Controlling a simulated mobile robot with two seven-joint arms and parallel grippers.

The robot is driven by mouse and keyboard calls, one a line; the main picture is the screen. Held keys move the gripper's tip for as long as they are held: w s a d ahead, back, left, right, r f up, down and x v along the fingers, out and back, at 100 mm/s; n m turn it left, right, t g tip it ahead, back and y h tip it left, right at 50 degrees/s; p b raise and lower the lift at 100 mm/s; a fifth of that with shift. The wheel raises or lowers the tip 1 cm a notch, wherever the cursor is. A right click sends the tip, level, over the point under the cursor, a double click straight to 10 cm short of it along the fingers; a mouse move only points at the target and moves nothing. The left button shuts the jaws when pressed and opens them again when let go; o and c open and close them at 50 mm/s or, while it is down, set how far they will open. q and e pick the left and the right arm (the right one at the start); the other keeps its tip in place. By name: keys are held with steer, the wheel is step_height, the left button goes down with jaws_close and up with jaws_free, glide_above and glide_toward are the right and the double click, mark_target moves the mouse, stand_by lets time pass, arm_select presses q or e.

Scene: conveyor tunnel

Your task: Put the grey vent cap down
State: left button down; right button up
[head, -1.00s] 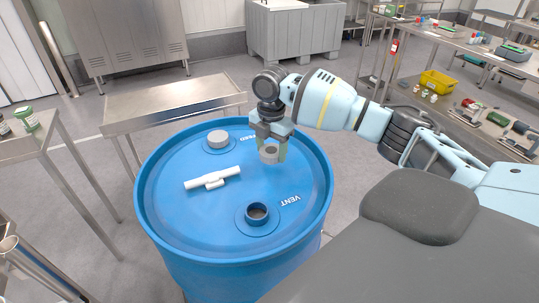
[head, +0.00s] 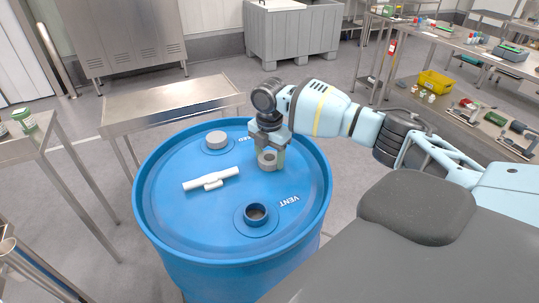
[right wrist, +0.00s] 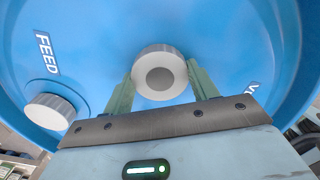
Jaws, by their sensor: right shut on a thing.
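The grey vent cap (head: 266,163) is round with a hollow-looking middle. My right gripper (head: 269,154) is shut on it, over the right part of the blue drum lid (head: 200,220). In the right wrist view the cap (right wrist: 160,77) sits between the two green fingers (right wrist: 160,88). I cannot tell whether its underside touches the lid. The open vent hole (head: 256,214), beside the word VENT, is nearer to me than the cap. My left gripper is not in view.
A second grey cap (head: 217,139) sits on the FEED port. The drum's raised rim (head: 137,200) surrounds the lid. A steel table (head: 170,103) stands behind the drum. The front left of the lid is clear.

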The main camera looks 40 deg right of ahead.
mark_target(269, 157)
steer(key=shift+f, duration=0.2)
steer(key=o, duration=1.2)
steer(key=shift+c, duration=0.2)
steer(key=shift+r, duration=0.15)
step_height(269, 157, up, 12)
